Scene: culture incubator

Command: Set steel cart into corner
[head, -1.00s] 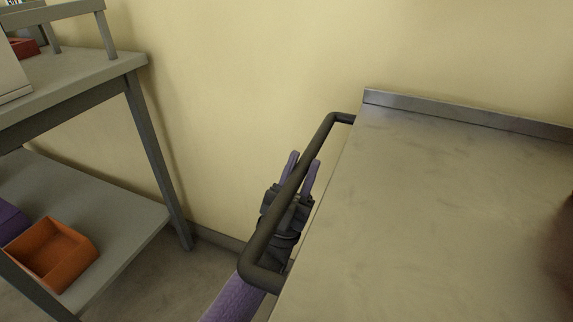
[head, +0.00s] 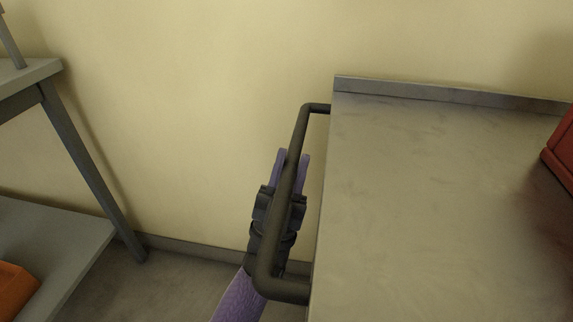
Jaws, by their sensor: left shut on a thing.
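The steel cart (head: 420,190) fills the right half of the head view, with a flat metal top and a raised lip along its far edge, close to the wall. A dark bar handle (head: 299,150) sticks out from its left side. My left gripper (head: 291,158) comes from below with its two purple fingers on either side of the handle bar, shut on it. The cart's legs and wheels are hidden under the top. My right gripper is not in view.
A grey shelf unit (head: 75,150) stands at the left, with an orange bin (head: 14,290) on its lower shelf. A yellow wall (head: 200,90) runs behind. Bare floor (head: 185,285) lies between shelf and cart. A red object (head: 562,150) sits at the cart's right.

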